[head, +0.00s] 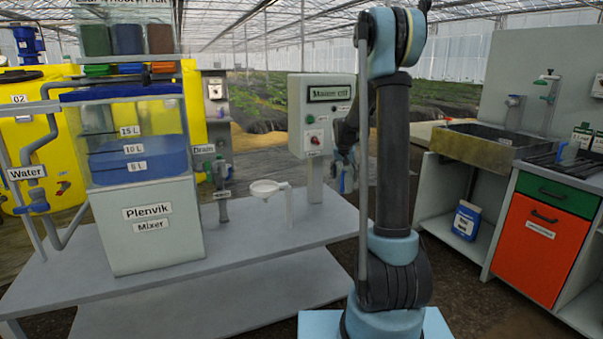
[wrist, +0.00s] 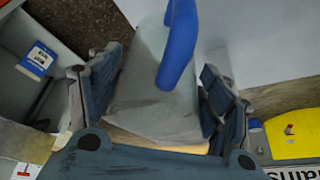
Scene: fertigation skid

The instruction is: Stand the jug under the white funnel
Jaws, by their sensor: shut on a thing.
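The white funnel (head: 268,187) is held on a white bracket above the grey bench in the head view, left of my arm. In the wrist view, my gripper (wrist: 162,68) is shut on the jug (wrist: 150,112), a pale grey body with a blue handle (wrist: 178,45). The jug sits between the two dark blue fingers. In the head view my gripper (head: 345,168) is small and partly hidden behind my arm, right of the funnel and apart from it. I cannot make out the jug clearly there.
The Plenvik mixer tank (head: 152,222) stands on the bench (head: 240,240) left of the funnel. A grey control box (head: 318,115) on a post stands behind the funnel. A drain valve pipe (head: 222,205) is near the funnel's left. A sink cabinet (head: 468,150) is at right.

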